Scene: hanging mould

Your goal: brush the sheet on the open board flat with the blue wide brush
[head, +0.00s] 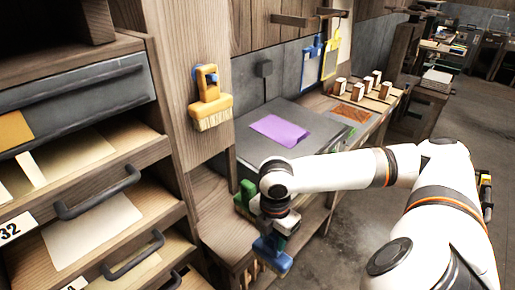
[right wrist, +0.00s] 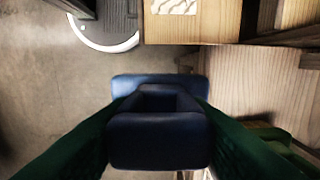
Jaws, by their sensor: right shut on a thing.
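The blue wide brush (head: 271,256) hangs below my right gripper (head: 277,232) in the head view. In the right wrist view the brush (right wrist: 158,140) sits between the dark green fingers, which are shut on its handle. The gripper holds it in front of the bench edge, low and apart from the board. A purple sheet (head: 280,131) lies on the grey open board (head: 257,162) on the bench, beyond my right arm. Whether the sheet is fully flat is too small to tell. My left gripper is out of view.
A yellow brush (head: 211,108) hangs on the wooden post. A green object (head: 245,195) stands on the ledge beside my gripper. Drawers (head: 100,220) stick out at left. Several small blocks (head: 357,92) stand at the back of the bench. Open floor (head: 345,235) lies at right.

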